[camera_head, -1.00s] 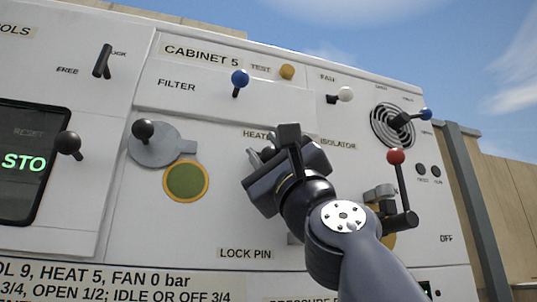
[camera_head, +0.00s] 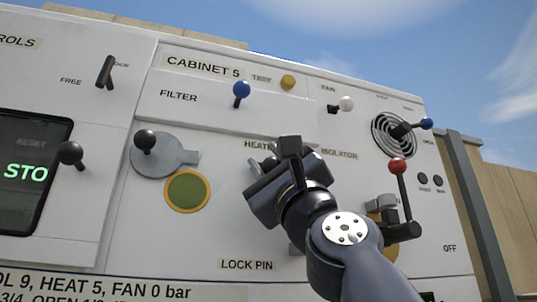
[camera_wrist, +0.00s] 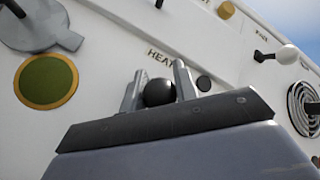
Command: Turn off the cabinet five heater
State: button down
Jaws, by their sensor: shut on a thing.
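The cabinet five panel (camera_head: 225,225) is white, with a "CABINET 5" label at its top left. The heater control shows in the wrist view as a black ball knob (camera_wrist: 159,92) under a partly hidden "HEAT..." label. My gripper (camera_wrist: 158,88) is shut on this knob, with one finger on each side of it. In the head view my gripper (camera_head: 283,165) reaches up to the panel just below the heater label and hides most of the knob. The knob's lever and its exact position are hidden.
Nearby are a blue-knobbed filter lever (camera_head: 241,92), a yellow test button (camera_head: 288,82), a white fan knob (camera_head: 346,104), a red-knobbed lever (camera_head: 398,168) right of my wrist, and a black knob on a grey disc (camera_head: 150,145). Clear panel lies below left of my gripper.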

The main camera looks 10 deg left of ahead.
jog(key=shift+w+a+f, duration=0.1)
jog(key=shift+w, duration=0.1)
dwell(0.4)
jog(key=c, duration=1.3)
grip_release()
jog(key=shift+w+a, duration=0.1)
jog(key=shift+w, duration=0.05)
jog(key=shift+o, duration=1)
jog(key=b+v, duration=0.8)
jog(key=v, duration=0.2)
jog(key=shift+s+d, duration=0.2)
jog(key=shift+s, duration=0.15)
jog(key=p+x, duration=0.7)
jog(key=x, duration=0.2)
jog(key=shift+w+a+r, duration=0.1)
jog(key=shift+w+r, duration=0.05)
jog(key=shift+r, duration=0.1)
jog(key=shift+w+a+r+p, duration=0.2)
jog(key=shift+a+p, duration=0.05)
jog(key=shift+p, duration=0.25)
